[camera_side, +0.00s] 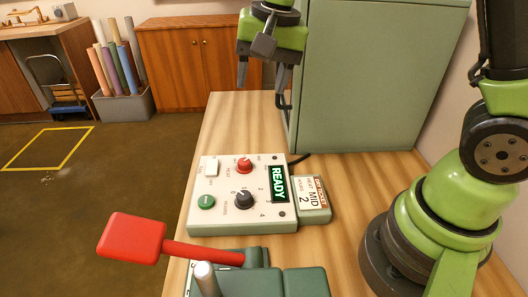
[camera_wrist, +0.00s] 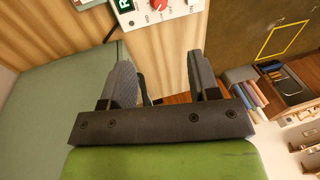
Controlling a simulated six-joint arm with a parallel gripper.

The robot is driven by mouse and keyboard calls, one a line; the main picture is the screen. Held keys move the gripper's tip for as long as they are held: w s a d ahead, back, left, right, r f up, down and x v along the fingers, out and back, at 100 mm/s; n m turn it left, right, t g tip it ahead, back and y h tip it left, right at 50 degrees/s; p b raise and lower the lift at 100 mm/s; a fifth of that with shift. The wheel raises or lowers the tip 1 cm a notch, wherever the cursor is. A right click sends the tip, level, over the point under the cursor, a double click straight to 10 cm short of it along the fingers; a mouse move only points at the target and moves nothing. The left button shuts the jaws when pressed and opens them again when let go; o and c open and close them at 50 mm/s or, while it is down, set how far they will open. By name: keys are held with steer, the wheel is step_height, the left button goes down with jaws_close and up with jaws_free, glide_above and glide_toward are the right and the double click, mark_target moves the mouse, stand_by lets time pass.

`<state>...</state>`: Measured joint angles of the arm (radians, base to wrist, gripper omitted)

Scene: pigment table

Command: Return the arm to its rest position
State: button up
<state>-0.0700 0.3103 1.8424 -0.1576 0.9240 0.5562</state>
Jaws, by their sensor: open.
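My gripper (camera_side: 263,72) hangs at the top of the side view, beside the left face of a large grey-green cabinet. Its two dark fingers are apart and point down, with nothing between them. In the wrist view my gripper (camera_wrist: 163,85) also shows open and empty, over the wooden table (camera_wrist: 160,48). The gripper is well above and behind the control panel, apart from it.
A white control panel (camera_side: 222,222) with knobs and a READY display (camera_side: 279,184) sits on the table. A red-handled lever (camera_side: 135,238) is in front. The green cabinet (camera_side: 370,75) stands close to my gripper. Colored rolls (camera_side: 118,60) stand in a floor bin.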

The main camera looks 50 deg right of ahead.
steer(key=s+r+n+t, duration=0.2)
steer(key=s+r, duration=0.1)
steer(key=s, duration=0.5)
steer(key=s+r+n+t+y, duration=0.1)
steer(key=s+r+n+t, duration=0.2)
steer(key=s, duration=0.6)
steer(key=shift+s+d+r, duration=0.15)
steer(key=shift+d+r, duration=0.1)
steer(key=shift+r, duration=0.55)
